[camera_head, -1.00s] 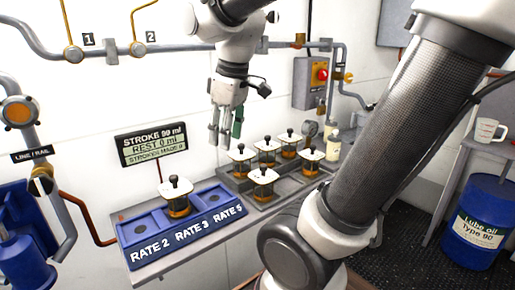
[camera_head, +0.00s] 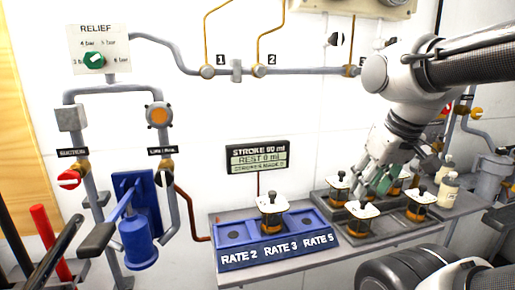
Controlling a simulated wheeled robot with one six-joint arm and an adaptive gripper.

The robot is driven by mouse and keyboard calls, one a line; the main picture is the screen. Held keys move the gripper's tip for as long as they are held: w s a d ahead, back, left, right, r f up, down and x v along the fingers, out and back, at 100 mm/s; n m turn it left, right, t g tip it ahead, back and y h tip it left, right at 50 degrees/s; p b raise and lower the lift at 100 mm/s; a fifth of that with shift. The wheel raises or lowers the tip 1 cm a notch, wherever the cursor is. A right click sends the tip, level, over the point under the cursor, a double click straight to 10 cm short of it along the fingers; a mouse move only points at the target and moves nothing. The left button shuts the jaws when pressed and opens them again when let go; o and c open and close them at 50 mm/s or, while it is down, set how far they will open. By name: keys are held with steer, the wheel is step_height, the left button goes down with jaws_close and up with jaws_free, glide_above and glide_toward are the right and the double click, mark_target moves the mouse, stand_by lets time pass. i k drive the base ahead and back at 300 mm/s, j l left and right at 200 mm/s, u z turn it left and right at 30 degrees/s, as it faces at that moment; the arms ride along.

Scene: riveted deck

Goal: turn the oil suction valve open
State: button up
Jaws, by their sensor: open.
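The suction valve is a red and white round knob (camera_head: 69,180) on the left grey pipe, under a small black label (camera_head: 72,153) that seems to read SUCTION. Its pale bar looks roughly level, slightly tilted; whether it stands open or closed I cannot tell. My gripper (camera_head: 370,185) is open and points down, far to the right of the valve. It is over or in front of the pots on the grey tray, and its fingertips partly overlap them in the picture. I see nothing held between the fingers.
A blue hand pump (camera_head: 138,245) with a black-gripped lever (camera_head: 98,238) stands just right of and below the valve. A second valve (camera_head: 166,168) is on the right pipe. A blue rate tray (camera_head: 228,262) holds one pot. Red and black bars (camera_head: 48,240) rise at the lower left.

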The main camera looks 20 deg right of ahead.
mark_target(69, 179)
steer(key=u, duration=1.25)
steer(key=k+u, duration=0.2)
steer(key=u, duration=0.3)
